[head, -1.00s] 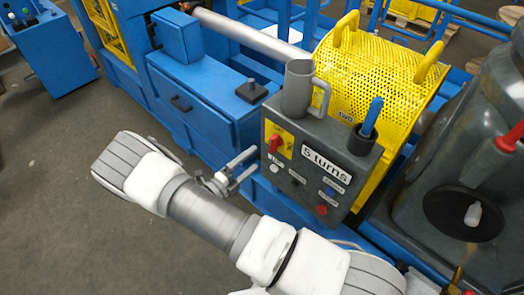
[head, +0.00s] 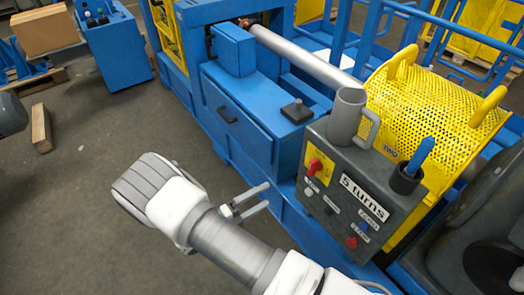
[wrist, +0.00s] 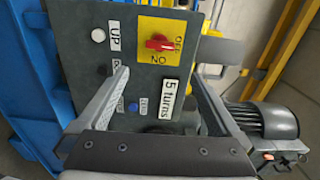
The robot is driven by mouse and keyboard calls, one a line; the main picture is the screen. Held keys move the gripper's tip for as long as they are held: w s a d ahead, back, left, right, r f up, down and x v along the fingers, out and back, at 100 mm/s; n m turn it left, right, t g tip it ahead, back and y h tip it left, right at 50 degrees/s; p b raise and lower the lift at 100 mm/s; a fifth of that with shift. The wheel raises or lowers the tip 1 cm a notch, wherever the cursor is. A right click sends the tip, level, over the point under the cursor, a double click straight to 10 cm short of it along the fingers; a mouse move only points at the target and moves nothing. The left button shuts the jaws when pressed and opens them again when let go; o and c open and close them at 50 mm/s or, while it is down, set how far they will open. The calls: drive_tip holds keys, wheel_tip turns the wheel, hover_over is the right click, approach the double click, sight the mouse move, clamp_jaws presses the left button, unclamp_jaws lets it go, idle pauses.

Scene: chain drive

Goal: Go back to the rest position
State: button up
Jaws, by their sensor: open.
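My gripper (head: 258,200) is open and empty in the head view, in front of the blue machine and to the left of the grey control box (head: 322,205). In the wrist view its two fingers (wrist: 158,110) are spread apart, with the control box (wrist: 85,45) beyond them. The box carries a red rotary switch (wrist: 160,43) on a yellow plate, a white button (wrist: 98,35), a blue button (wrist: 133,107) and a "5 turns" label (wrist: 168,100). The gap between fingers and box cannot be judged exactly.
A grey mug (head: 346,115) and a black cup (head: 407,178) with a blue-handled tool stand on the box. A yellow perforated guard (head: 425,105) is behind it. A blue cabinet (head: 235,125) stands to the left. The floor (head: 80,200) at left is clear near my arm.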

drive_tip(key=shift+r, duration=0.1)
drive_tip(key=s+d+r+m+g+y+p, duration=0.25)
drive_tip(key=d+r+m+g, duration=0.35)
drive_tip(key=r+m, duration=0.6)
drive_tip(key=s+d+r+m+g+y+p, duration=0.15)
drive_tip(key=d+r+m+g+y, duration=0.35)
drive_tip(key=r+m, duration=0.6)
drive_tip(key=s+d+r+m+t+y+p, duration=0.1)
drive_tip(key=s+d+r+m+t+y, duration=0.1)
drive_tip(key=s+r+m, duration=0.4)
drive_tip(key=s+d+r+m+t+y+p, duration=0.2)
drive_tip(key=s+r+m+t+y, duration=0.2)
drive_tip(key=r+m, duration=0.8)
drive_tip(key=shift+s+m+y, duration=0.55)
drive_tip(key=shift+s+m, duration=0.65)
